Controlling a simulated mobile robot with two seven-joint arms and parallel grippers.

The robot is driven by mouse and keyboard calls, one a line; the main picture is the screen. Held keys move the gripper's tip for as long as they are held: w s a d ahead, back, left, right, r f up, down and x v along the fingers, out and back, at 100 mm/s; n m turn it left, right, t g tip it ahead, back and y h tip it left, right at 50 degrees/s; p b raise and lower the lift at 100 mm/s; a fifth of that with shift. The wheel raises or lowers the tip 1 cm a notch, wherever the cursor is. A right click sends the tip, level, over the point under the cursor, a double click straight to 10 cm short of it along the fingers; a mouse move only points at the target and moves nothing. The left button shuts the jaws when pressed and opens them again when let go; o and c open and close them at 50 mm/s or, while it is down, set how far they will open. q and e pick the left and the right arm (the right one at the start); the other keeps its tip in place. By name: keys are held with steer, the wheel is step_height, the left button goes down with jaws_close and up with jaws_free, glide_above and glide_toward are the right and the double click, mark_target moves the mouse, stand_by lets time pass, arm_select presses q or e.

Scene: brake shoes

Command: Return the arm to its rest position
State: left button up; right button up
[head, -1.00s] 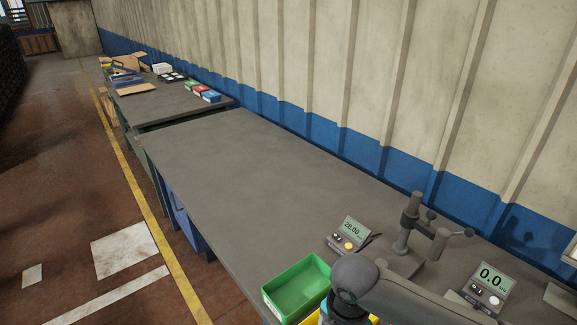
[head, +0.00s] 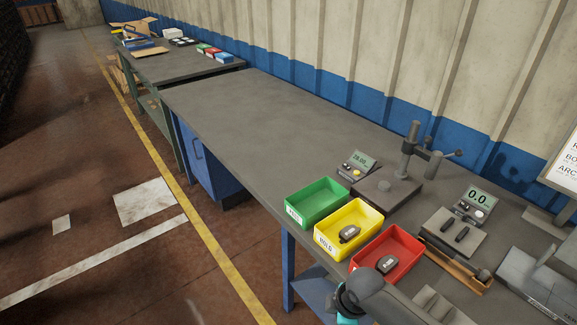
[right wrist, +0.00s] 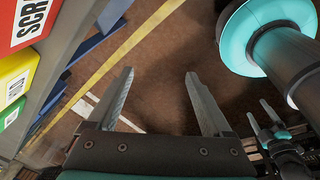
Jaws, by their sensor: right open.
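My right gripper (right wrist: 159,74) is open and empty in the right wrist view, with bare floor between and beyond its fingers. It is out in front of the bench edge, beside the labelled bin fronts. My left gripper (right wrist: 262,116) shows small at the right of that view, its fingers apart and nothing visible between them. In the head view a dark arm link of mine with a rounded joint is at the bottom, in front of the red bin. Neither gripper's fingers show in the head view.
On the bench (head: 260,115) stand an empty green bin (head: 297,219), a yellow bin (head: 330,246) and a red bin (head: 405,273), the last two each holding a dark part. Gauges (head: 357,165) and a stand (head: 408,150) are behind. The bench's far stretch is clear.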

steer(key=s+d+f+m+b, duration=0.1)
steer(key=s+d+f+m, duration=0.15)
steer(key=f, duration=0.35)
steer(key=s+d+f+m+b, duration=0.1)
steer(key=s+f+m, duration=0.15)
steer(key=f, duration=0.35)
arm_select(q)
step_height(320, 180, down, 7)
steer(key=s+b, duration=0.2)
steer(key=b, duration=0.2)
steer(key=shift+a+r, duration=0.15)
steer(key=shift+a, duration=0.2)
arm_select(e)
steer(key=s+d+f+m, duration=0.1)
steer(key=s+f+m, duration=0.2)
steer(key=s, duration=0.6)
steer(key=s+d+f+m+h, duration=0.1)
steer(key=s+d+f+m, duration=0.1)
steer(key=s+f, duration=0.6)
steer(key=s+d+f+m, duration=0.1)
steer(key=s+f+m, duration=0.2)
steer(key=s+f, duration=0.3)
steer(key=s, duration=0.4)
steer(key=shift+s+d+m+g+h, duration=0.25)
steer(key=shift+d+m+g+h, duration=0.05)
steer(key=shift+d, duration=0.1)
